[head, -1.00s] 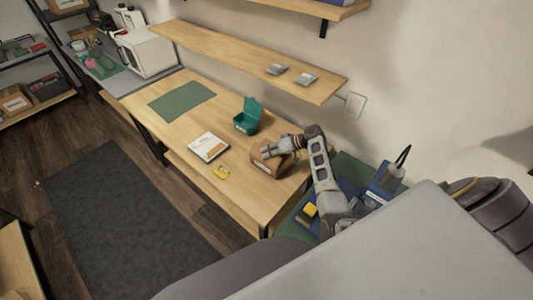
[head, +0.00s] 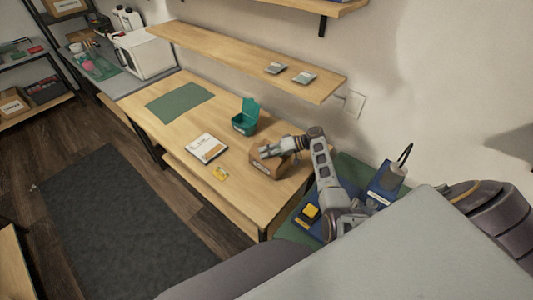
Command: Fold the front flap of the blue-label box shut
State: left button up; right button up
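A small brown cardboard box (head: 267,166) stands near the front right part of the wooden table. No blue label can be made out on it, and its flaps are too small and too covered to read. My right gripper (head: 266,153) reaches in from the right, with its fingers over the top of the box. I cannot tell whether the fingers touch it or how wide they are apart. My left gripper is not in view.
A teal open-lidded bin (head: 245,118), a white flat packet (head: 205,147) and a yellow card (head: 220,174) lie left of the box on the table (head: 165,125). A green mat (head: 180,103) lies farther left. A shelf (head: 235,60) hangs above the table's back.

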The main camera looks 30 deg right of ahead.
dwell(0.3)
jog(key=shift+v, duration=3.8)
jog(key=shift+w+d, duration=0.1)
jog(key=shift+d, duration=0.1)
grip_shut()
jog(key=shift+w+d+f+m+t+h, duration=0.15)
jog(key=shift+w+d+m+h, duration=0.25)
jog(key=shift+d+h, duration=0.25)
jog(key=shift+w+d+m+t+h, duration=0.2)
jog(key=shift+w+d+m+h, duration=0.2)
jog(key=shift+d, duration=0.45)
jog(key=shift+w+d+f+m+t+h, duration=0.15)
jog(key=shift+w+d+m+h, duration=0.25)
jog(key=shift+d+h, duration=0.25)
